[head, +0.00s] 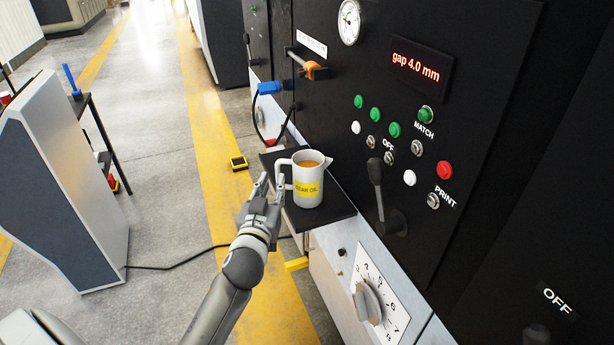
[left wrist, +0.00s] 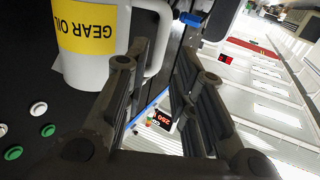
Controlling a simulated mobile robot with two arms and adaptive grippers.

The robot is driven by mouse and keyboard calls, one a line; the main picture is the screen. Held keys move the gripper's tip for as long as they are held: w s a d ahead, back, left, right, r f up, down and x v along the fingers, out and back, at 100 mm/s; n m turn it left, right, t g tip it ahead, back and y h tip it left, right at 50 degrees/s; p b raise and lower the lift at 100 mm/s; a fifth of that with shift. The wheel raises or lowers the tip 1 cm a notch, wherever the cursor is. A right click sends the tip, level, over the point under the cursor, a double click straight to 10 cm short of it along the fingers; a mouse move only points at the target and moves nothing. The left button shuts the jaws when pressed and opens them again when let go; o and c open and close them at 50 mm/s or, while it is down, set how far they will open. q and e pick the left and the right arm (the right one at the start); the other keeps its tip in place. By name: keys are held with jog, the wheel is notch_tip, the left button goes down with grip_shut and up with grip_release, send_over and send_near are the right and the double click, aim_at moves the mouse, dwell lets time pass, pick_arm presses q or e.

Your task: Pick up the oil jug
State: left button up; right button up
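The oil jug (head: 308,183) is white with a yellow "GEAR OIL" label and amber liquid showing at its top. It stands upright on a small black shelf (head: 328,211) on the machine's front, with its handle to the left. My left gripper (head: 268,185) is open at the handle side of the jug. In the left wrist view the jug (left wrist: 88,75) appears upside down at upper left. Its handle (left wrist: 158,40) reaches into the space between the spread fingers (left wrist: 168,72), partly hidden by one finger. I cannot tell whether they touch. My right gripper is not in view.
The black machine panel (head: 462,225) with buttons, a lever (head: 376,190) and a gap display rises right behind the shelf. A dial (head: 368,303) sits below. A grey cabinet (head: 75,190) stands left. The floor between is mostly clear, with a cable lying across it.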

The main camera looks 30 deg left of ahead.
aim_at(277, 175)
pick_arm(q)
jog(key=shift+w+a, duration=0.2)
jog(key=shift+w, duration=0.45)
jog(key=shift+w+a+p, duration=0.2)
jog(key=shift+w+p, duration=0.25)
jog(key=shift+w, duration=0.05)
jog(key=p+x, duration=0.1)
jog(key=x, duration=0.2)
jog(key=shift+f, duration=0.15)
jog(key=shift+w+a+f, duration=0.15)
jog(key=shift+w+a, duration=0.05)
jog(key=shift+w, duration=0.35)
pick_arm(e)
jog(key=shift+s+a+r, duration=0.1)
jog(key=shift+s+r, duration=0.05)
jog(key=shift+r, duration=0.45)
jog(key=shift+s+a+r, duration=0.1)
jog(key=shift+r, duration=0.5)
pick_arm(q)
grip_shut()
